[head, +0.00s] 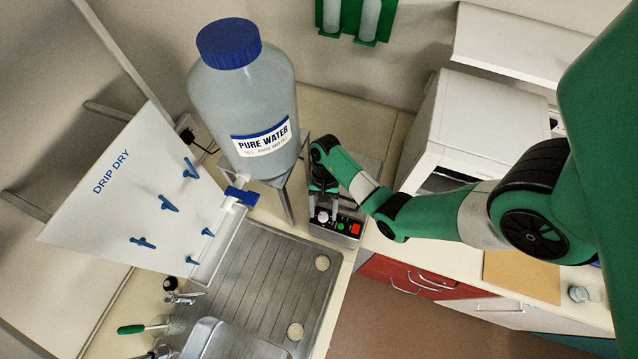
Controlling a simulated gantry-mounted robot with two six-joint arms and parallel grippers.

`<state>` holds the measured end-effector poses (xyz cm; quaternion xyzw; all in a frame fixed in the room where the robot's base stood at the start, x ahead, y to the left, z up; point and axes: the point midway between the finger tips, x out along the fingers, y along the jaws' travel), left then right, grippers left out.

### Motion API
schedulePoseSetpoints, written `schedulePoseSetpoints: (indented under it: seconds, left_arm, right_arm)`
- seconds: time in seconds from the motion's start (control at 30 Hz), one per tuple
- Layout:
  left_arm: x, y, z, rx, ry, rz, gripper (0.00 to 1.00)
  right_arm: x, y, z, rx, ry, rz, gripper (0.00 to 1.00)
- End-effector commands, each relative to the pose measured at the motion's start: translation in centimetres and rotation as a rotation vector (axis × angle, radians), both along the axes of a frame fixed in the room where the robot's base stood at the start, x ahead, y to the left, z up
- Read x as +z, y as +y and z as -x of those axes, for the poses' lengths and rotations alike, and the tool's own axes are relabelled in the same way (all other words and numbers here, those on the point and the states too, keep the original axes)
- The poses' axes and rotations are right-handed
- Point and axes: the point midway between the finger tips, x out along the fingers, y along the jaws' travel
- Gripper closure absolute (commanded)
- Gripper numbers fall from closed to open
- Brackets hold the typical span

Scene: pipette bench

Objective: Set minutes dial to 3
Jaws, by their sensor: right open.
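A small grey device (349,239) sits on the bench edge between the water jug stand and my right arm. Its black front panel carries a pale round knob (323,216), which looks like the dial, a green button (341,226) and a red button (355,229). Any minute marks are too small to read. My right gripper (323,203) points down just above and behind the knob, with open jaws. I cannot tell whether its fingers touch the knob. The wrist and forearm hide part of the device's top. My left gripper is not in view.
A large "PURE WATER" jug (245,105) with a blue tap (241,195) stands close left of the device. A ribbed steel drainboard (265,285) and a "DRIP DRY" pegboard (125,190) lie left. A white box-shaped appliance (480,122) stands to the right, behind my arm.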

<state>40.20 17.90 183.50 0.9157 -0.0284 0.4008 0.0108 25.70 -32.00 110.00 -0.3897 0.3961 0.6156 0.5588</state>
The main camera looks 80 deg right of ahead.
Motion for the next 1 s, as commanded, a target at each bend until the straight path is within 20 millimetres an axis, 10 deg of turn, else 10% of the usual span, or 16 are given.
schedulePoseSetpoints:
  seconds: [0.17,0.57,1.0]
  left_arm:
    - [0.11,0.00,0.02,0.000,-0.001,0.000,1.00]
    - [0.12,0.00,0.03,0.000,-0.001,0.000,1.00]
    - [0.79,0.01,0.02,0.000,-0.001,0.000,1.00]
  right_arm:
    - [0.10,0.00,-0.01,0.000,0.000,0.000,0.31]
    - [0.11,0.01,-0.03,0.000,0.000,0.000,1.00]
    - [0.27,0.04,0.09,-0.053,0.001,-0.001,1.00]
